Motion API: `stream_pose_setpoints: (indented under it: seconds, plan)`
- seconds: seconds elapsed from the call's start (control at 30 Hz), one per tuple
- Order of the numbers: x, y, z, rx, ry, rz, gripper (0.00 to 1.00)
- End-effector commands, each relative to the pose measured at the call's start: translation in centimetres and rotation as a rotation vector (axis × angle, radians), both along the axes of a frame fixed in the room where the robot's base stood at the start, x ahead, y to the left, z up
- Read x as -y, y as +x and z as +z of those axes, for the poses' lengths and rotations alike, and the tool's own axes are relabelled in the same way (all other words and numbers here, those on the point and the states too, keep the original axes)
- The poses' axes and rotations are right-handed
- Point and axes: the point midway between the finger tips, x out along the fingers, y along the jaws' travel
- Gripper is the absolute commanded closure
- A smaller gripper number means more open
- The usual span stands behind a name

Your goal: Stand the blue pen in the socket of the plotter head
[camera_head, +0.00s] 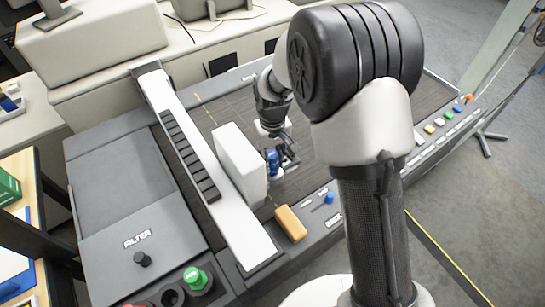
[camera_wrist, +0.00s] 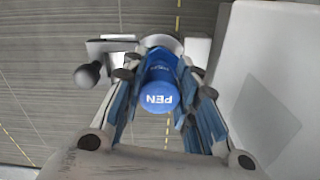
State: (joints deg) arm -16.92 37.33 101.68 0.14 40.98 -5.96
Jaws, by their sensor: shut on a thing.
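The blue pen (camera_wrist: 160,96) is between the fingers of my gripper (camera_wrist: 163,80), which is shut on it. Its round cap, marked PEN, faces the wrist camera. In the head view the pen (camera_head: 273,157) looks upright, beside the white block of the plotter head (camera_head: 238,160). A pale round metal part with a bracket, seemingly the socket (camera_wrist: 160,42), shows just past the pen in the wrist view. The pen overlaps it there, and its lower end is hidden, so I cannot tell whether it is inside the socket. A dark-knobbed lever (camera_wrist: 88,75) sticks out to the left.
The white gantry beam (camera_head: 205,165) crosses the dark plotter bed (camera_head: 225,105). An orange block (camera_head: 290,224) and a blue knob (camera_head: 329,197) sit near the front edge. A green button (camera_head: 195,278) is at lower left. The plotter head's white side (camera_wrist: 275,75) stands close to my gripper's right.

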Motion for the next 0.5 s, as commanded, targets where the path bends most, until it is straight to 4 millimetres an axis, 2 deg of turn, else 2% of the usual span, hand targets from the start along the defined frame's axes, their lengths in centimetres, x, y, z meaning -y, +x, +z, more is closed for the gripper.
stream_pose_setpoints:
  seconds: [0.5]
  plan:
    - [0.0, -0.01, -1.01, 0.0, 0.0, 0.0, 0.96]
